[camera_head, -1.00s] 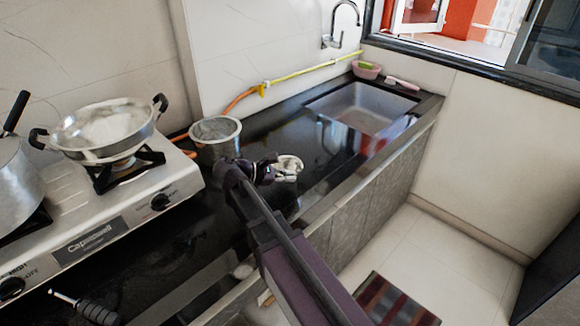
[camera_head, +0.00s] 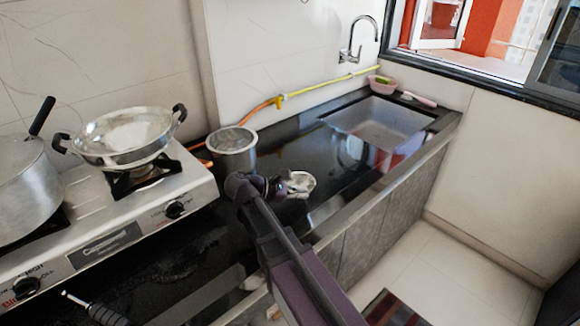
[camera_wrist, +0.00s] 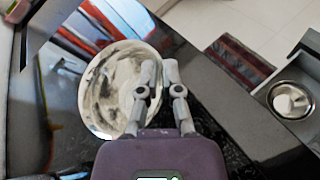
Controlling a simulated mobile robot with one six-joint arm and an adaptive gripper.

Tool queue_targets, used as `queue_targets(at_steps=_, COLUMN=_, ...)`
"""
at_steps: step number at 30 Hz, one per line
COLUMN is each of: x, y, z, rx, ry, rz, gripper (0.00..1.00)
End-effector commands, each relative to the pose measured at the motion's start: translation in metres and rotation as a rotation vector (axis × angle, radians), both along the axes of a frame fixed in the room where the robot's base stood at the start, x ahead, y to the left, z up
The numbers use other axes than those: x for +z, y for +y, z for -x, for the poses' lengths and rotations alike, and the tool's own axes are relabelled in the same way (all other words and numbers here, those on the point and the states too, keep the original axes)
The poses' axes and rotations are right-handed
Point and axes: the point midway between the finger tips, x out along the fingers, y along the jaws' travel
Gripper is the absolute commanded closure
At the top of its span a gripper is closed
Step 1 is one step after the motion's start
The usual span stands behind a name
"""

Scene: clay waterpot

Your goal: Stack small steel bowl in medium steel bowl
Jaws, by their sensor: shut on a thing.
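The small steel bowl (camera_head: 301,184) is shiny, with a pale, streaked inside. In the head view my gripper (camera_head: 285,187) is at its left side, above the dark counter. In the wrist view my gripper (camera_wrist: 156,84) is shut on the right rim of the bowl (camera_wrist: 108,88), whose open inside faces the camera. Another steel bowl (camera_wrist: 274,94), with a white patch inside, sits at the right of the wrist view, apart from the held one. It may be the medium bowl. In the head view I cannot make it out clearly beside my arm.
A steel pot (camera_head: 233,150) stands behind my gripper. The gas stove (camera_head: 140,215) at left bears a two-handled pan (camera_head: 125,136) and a large pot (camera_head: 25,190). The sink (camera_head: 378,125) lies at the back right. The counter's front edge (camera_head: 370,190) drops to the floor.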

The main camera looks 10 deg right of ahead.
Motion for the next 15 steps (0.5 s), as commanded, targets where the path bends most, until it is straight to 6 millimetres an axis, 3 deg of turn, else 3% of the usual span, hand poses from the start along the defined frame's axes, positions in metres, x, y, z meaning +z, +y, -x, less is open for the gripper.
queue_targets(at_steps=8, x=0.017, y=0.000, z=0.000, rx=0.000, ry=0.000, rz=0.000, gripper=1.00)
queue_targets(at_steps=15, x=0.047, y=0.000, z=0.000, rx=0.000, ry=0.000, rz=0.000, gripper=1.00)
